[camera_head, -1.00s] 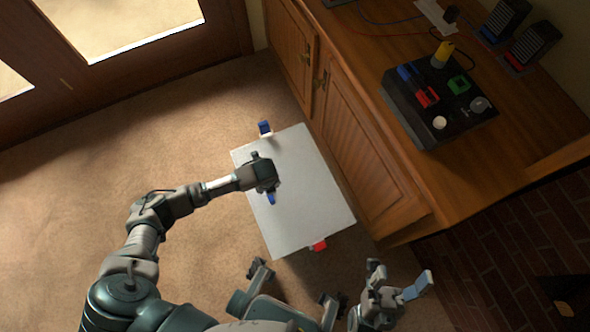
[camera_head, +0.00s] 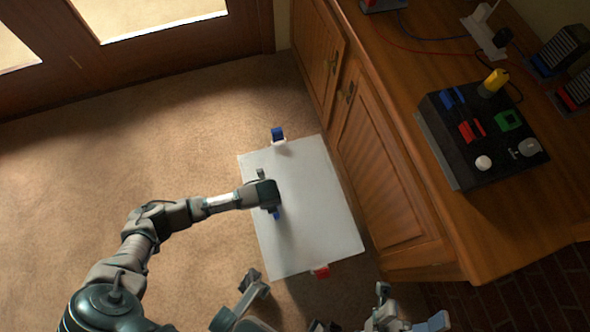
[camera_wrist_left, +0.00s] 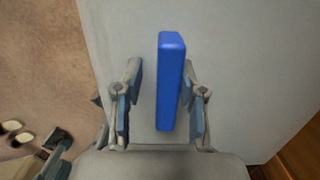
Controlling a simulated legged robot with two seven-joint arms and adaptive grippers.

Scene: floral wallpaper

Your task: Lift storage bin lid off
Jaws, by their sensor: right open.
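The storage bin lid (camera_head: 320,215) is a flat, pale grey-white panel, low down beside the wooden cabinet in the head view. A blue handle (camera_wrist_left: 170,85) stands up from its top in the left wrist view. My left gripper (camera_wrist_left: 162,105) is open, with one finger on each side of the handle and gaps showing between. In the head view my left gripper (camera_head: 271,207) is over the lid and hides most of the handle. My right gripper (camera_head: 412,319) is open and empty at the bottom edge, partly cut off. The bin body is hidden under the lid.
A blue latch (camera_head: 278,134) is at the lid's far edge and a red latch (camera_head: 321,271) at its near edge. The wooden cabinet (camera_head: 390,170) stands close on the right, with a black device box (camera_head: 445,150) on top. Carpet (camera_head: 120,150) is clear to the left.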

